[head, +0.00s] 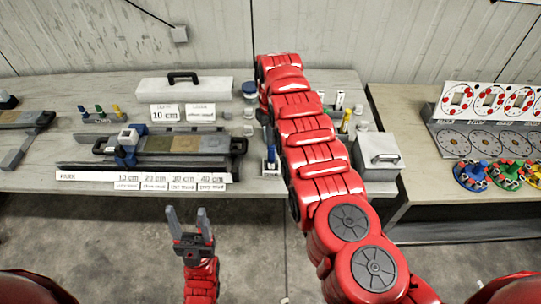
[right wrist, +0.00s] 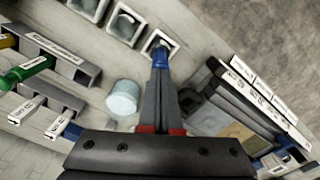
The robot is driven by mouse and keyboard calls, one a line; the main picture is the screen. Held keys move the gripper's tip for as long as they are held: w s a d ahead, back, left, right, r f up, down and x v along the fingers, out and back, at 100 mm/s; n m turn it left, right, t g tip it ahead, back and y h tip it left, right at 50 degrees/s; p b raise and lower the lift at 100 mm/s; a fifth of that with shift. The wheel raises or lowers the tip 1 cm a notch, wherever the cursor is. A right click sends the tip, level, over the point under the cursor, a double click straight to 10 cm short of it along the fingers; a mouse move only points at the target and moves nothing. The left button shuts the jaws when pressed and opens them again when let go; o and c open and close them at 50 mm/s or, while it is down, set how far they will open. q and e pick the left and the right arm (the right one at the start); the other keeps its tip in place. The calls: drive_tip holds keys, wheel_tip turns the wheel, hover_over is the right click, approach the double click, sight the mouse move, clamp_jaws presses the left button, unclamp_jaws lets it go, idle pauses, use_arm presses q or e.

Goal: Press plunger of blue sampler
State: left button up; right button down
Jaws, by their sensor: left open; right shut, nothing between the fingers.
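The blue sampler (head: 271,153) shows in the head view at the left edge of my right arm, at a pale block on the table. In the right wrist view the blue piece (right wrist: 160,55) sits at a square socket, right at the tips of my right gripper (right wrist: 158,72). The right gripper is shut with nothing between its fingers. I cannot tell whether its tips touch the blue piece. In the head view my right arm hides that gripper. My left gripper (head: 188,215) is open and empty, low in front of the table.
A core tray (head: 180,146) with a blue slider lies left of the sampler, with depth labels along the front. Green (right wrist: 28,69) and yellow samplers lie in a grey rack. A clear cup (right wrist: 123,98) stands close to my right fingers. A grey box (head: 378,152) stands right of my arm.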

drive_tip(key=shift+r+p, duration=0.75)
drive_tip(key=shift+r, duration=0.5)
wheel_tip(320, 180, up, 2)
drive_tip(key=shift+r, duration=1.15)
